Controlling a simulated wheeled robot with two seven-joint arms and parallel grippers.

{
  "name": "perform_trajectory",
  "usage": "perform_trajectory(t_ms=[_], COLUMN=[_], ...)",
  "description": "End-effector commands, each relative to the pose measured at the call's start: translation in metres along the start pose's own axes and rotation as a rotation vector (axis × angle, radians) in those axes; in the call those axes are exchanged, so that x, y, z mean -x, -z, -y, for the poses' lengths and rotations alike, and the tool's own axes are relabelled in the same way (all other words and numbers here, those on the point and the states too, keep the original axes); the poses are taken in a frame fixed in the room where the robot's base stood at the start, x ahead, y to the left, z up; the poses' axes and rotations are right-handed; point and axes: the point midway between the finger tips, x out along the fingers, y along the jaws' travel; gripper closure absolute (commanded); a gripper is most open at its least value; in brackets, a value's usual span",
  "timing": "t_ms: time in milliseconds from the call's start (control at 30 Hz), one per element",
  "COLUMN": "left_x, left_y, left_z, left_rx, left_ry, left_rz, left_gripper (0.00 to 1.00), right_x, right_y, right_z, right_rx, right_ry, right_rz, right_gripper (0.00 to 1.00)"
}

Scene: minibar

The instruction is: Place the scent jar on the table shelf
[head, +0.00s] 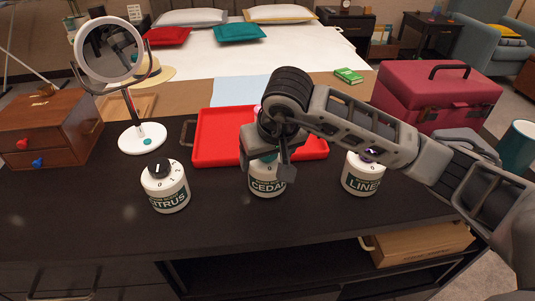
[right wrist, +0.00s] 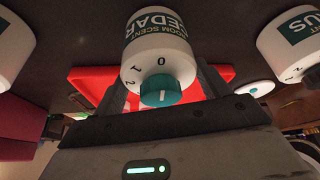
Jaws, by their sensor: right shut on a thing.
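Three white scent jars with dark labels are in a row along the front of the dark table (head: 230,225). The CITRUS jar (head: 165,188) is at left, the CEDAR jar (head: 268,183) in the middle and the LINEN jar (head: 360,176) at right. My right gripper (head: 275,166) comes down on the CEDAR jar and is shut on it. In the right wrist view the CEDAR jar (right wrist: 155,45), with its teal knob, is between the fingers. It looks upright; I cannot tell whether it touches the tabletop. The open shelf (head: 230,275) is below the tabletop. My left gripper is not in view.
A red tray (head: 215,137) lies behind the CEDAR jar. A round mirror (head: 142,138) and a wooden drawer box (head: 45,130) stand at left, a crimson case (head: 430,95) at back right. A light wooden box (head: 425,243) fills the shelf's right part; its left part looks free.

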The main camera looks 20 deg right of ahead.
Motion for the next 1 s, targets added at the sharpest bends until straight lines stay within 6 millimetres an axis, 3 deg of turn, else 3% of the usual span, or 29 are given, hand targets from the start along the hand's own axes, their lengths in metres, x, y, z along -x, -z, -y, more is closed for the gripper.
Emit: perform_trajectory(t_ms=[367, 400, 467, 767, 867, 1000], left_x=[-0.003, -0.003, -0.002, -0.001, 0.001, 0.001], left_y=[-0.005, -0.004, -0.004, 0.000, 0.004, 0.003], left_z=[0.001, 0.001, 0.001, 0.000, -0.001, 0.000], left_rx=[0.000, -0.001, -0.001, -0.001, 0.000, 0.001], left_ry=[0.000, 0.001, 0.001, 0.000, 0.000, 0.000], left_rz=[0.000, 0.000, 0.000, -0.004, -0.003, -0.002], left_gripper=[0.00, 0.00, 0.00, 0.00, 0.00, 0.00], right_x=[-0.005, -0.004, -0.004, -0.002, 0.004, 0.027], right_y=[-0.002, -0.002, -0.001, -0.001, 0.001, 0.002], right_z=[0.000, 0.000, 0.000, 0.000, 0.000, -0.001], right_rx=[0.000, 0.000, 0.000, -0.001, 0.000, 0.001], right_ry=[0.000, -0.001, -0.001, 0.000, 0.001, 0.000], right_rz=[-0.003, -0.001, -0.001, 0.000, -0.001, -0.007], right_gripper=[0.53, 0.19, 0.03, 0.03, 0.03, 0.03])
